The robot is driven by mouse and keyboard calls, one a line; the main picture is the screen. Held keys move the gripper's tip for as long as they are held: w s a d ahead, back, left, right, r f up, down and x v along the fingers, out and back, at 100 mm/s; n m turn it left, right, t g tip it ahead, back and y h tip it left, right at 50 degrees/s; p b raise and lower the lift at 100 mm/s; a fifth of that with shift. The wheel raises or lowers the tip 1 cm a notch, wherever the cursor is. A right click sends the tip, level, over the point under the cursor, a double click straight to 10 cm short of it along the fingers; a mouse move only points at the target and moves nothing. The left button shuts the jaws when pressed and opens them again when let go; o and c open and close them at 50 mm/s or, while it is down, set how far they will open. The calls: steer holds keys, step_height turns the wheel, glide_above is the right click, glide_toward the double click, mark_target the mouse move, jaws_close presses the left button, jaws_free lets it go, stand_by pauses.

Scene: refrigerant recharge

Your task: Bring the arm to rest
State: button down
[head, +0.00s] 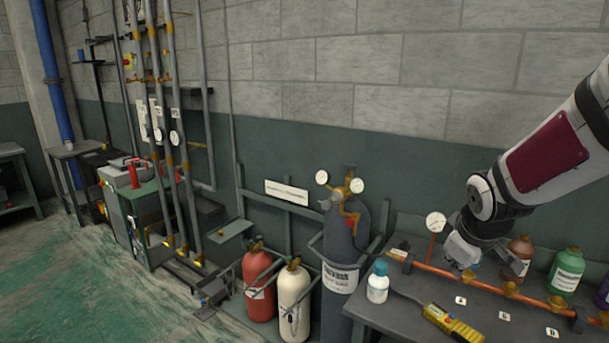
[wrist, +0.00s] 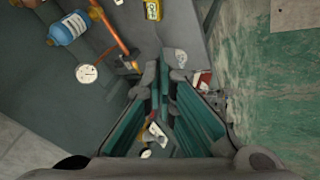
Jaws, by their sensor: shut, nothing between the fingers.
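My arm comes in from the right in the head view, above the workbench (head: 385,318). My gripper (head: 490,268) hangs over the bench near the copper pipe (head: 460,275); in the head view its fingers are partly hard to make out. In the wrist view my gripper (wrist: 166,75) shows its two fingers meeting toward the tips, shut and empty. The pipe also shows in the wrist view (wrist: 110,28), left of the fingers and apart from them.
A gauge (head: 436,222) stands by the pipe, close to my gripper. Brown (head: 519,250) and green (head: 566,270) bottles stand behind it. A white bottle (head: 378,283) and yellow tool (head: 455,324) are on the bench. A grey cylinder (head: 342,240) stands left of it. Green floor (head: 60,270) is open at left.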

steer(key=s+a+r+m, duration=0.2)
steer(key=s+a+r, duration=0.1)
steer(key=s, duration=0.5)
steer(key=s+a+r+m+y, duration=0.1)
steer(key=s+a+r+m, duration=0.1)
steer(key=s, duration=0.6)
steer(key=s+a+r+m, duration=0.2)
steer(key=s+a+r, duration=0.3)
steer(key=s+a, duration=0.1)
steer(key=shift+s+m+y, duration=0.3)
steer(key=shift+s+y, duration=0.1)
steer(key=shift+s, duration=0.5)
steer(key=shift+a, duration=0.1)
